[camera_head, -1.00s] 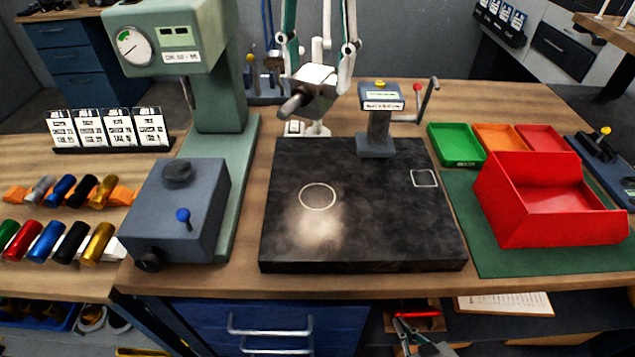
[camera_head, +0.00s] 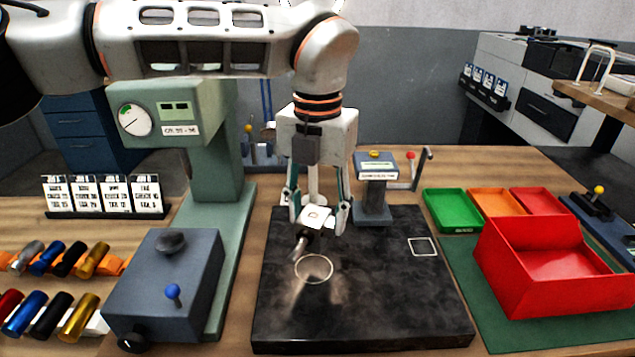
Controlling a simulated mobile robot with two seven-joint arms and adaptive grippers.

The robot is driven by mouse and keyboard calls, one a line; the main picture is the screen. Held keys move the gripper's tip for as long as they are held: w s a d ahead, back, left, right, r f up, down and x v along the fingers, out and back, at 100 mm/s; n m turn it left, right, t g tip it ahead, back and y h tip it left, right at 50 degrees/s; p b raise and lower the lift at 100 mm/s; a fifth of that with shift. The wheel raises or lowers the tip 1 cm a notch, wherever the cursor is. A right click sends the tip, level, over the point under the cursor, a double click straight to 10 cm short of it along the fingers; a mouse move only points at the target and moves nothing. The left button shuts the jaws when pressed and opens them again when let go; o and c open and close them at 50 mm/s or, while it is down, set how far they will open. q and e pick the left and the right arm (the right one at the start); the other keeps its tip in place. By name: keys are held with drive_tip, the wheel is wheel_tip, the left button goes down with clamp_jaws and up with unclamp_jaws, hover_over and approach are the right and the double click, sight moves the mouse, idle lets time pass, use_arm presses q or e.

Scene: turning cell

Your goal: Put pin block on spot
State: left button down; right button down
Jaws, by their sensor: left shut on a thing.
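My left gripper (camera_head: 320,215) reaches down from above, shut on the pin block (camera_head: 317,216). The block is pale, with a dark grey pin (camera_head: 301,243) sticking out toward the front left. It is held over the back part of the black plate (camera_head: 370,315). On the plate are a white circle outline (camera_head: 314,282) and a smaller white square outline (camera_head: 422,259). The pin's tip appears just behind the circle; the height of the block above the plate is hard to tell. My right gripper is not in view.
A green machine stand (camera_head: 228,185) and grey control box (camera_head: 165,285) stand left of the plate. A small crank device (camera_head: 373,195) stands at its back edge. Green tray (camera_head: 452,210), orange tray (camera_head: 495,204) and red bin (camera_head: 540,285) are at right. The plate's front is clear.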

sight(318, 243)
use_arm(q)
drive_tip(key=shift+f, duration=3.35)
drive_tip(key=c, duration=1.1)
unclamp_jaws()
drive_tip(key=shift+f, duration=0.2)
drive_tip(key=shift+r, duration=0.1)
wheel_tip(318, 243, up, 12)
drive_tip(key=shift+r, duration=0.1)
